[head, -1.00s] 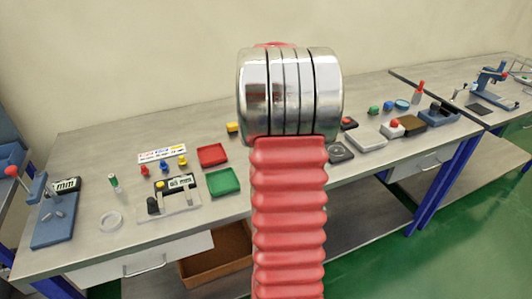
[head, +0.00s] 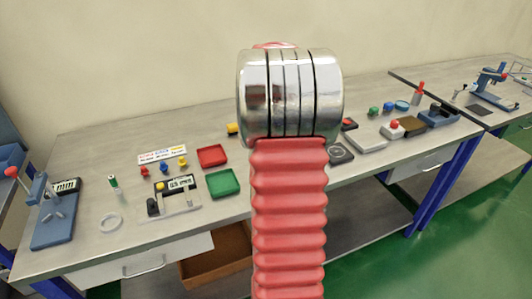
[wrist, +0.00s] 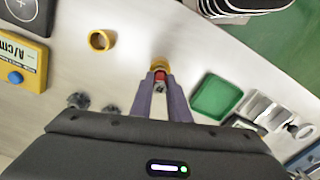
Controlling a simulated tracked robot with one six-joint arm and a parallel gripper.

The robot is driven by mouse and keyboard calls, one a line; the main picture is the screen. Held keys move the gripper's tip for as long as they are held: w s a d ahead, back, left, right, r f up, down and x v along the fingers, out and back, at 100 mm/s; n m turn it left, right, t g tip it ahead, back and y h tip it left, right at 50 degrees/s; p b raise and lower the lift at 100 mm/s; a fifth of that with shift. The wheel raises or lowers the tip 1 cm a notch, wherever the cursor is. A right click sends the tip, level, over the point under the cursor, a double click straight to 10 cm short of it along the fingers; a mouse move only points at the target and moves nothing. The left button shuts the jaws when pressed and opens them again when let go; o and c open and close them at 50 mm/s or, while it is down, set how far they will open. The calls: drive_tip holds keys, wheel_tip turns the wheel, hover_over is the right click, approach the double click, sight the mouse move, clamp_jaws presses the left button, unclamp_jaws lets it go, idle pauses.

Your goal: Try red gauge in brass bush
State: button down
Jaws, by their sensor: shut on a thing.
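My gripper (wrist: 160,88) shows in the wrist view with its fingers shut on the small red gauge (wrist: 160,75). A brass-coloured ring (wrist: 160,62) shows directly past the fingertips, at the end of the gauge. I cannot tell whether the gauge is inside it, touching it or just above it. A second brass-coloured ring (wrist: 102,40) lies apart on the bench, up and left of the fingers. In the head view my own arm covers the middle, so the gripper is hidden there.
A green tray (wrist: 213,97) lies right of the fingers; it also shows in the head view (head: 222,183) near a red tray (head: 212,156). A yellow device with a blue button (wrist: 22,62) stands at the wrist view's left. Dark knobs (wrist: 81,101) lie left of the fingers.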

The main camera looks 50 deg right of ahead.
drive_tip(key=shift+r, duration=0.15)
drive_tip(key=shift+r, duration=2.35)
drive_tip(key=shift+s, duration=0.1)
